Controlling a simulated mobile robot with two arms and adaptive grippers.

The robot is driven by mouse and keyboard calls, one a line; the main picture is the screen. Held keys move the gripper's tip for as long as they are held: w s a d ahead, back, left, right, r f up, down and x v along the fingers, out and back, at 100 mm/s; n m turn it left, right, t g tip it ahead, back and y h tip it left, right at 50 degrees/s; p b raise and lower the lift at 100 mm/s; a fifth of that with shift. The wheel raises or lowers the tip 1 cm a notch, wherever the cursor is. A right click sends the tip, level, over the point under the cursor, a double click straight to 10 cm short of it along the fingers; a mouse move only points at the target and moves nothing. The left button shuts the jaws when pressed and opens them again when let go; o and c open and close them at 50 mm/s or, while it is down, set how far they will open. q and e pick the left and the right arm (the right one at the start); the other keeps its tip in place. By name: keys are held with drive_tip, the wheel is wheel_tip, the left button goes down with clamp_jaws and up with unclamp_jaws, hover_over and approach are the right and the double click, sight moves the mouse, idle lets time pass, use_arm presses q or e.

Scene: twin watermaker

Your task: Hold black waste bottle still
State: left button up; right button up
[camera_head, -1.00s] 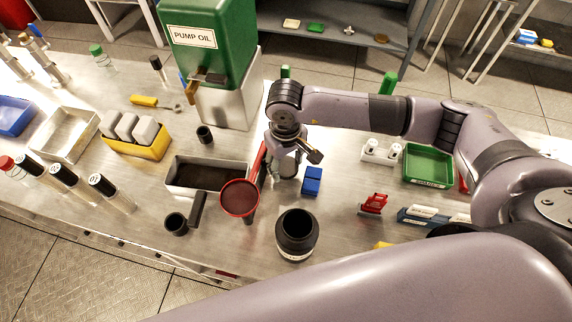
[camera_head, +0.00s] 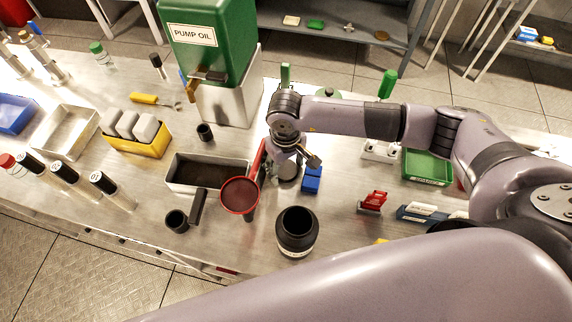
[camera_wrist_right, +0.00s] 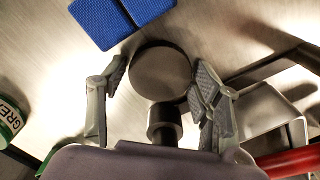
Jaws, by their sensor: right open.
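The black waste bottle (camera_head: 297,236) looks to be the wide-mouthed black bottle with a pale band, standing upright and open near the front edge of the bench in the head view. My right gripper (camera_head: 298,166) is behind it, apart from it and low over the bench. In the right wrist view the right gripper's fingers (camera_wrist_right: 160,95) are spread and open. A dark round disc on a short stem (camera_wrist_right: 160,70) shows between them; I cannot tell whether they touch it. The bottle is not clearly seen in that view. My left gripper is not in view.
A blue block (camera_head: 312,179) lies just right of my right gripper. A red holder (camera_head: 372,201) and a green tray (camera_head: 428,166) are to the right.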

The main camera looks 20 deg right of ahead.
sight(285, 169)
drive_tip(key=shift+r, duration=0.1)
drive_tip(key=shift+r+p, duration=0.25)
drive_tip(key=shift+p, duration=0.15)
wheel_tip(285, 169, up, 12)
drive_tip(key=b, duration=0.4)
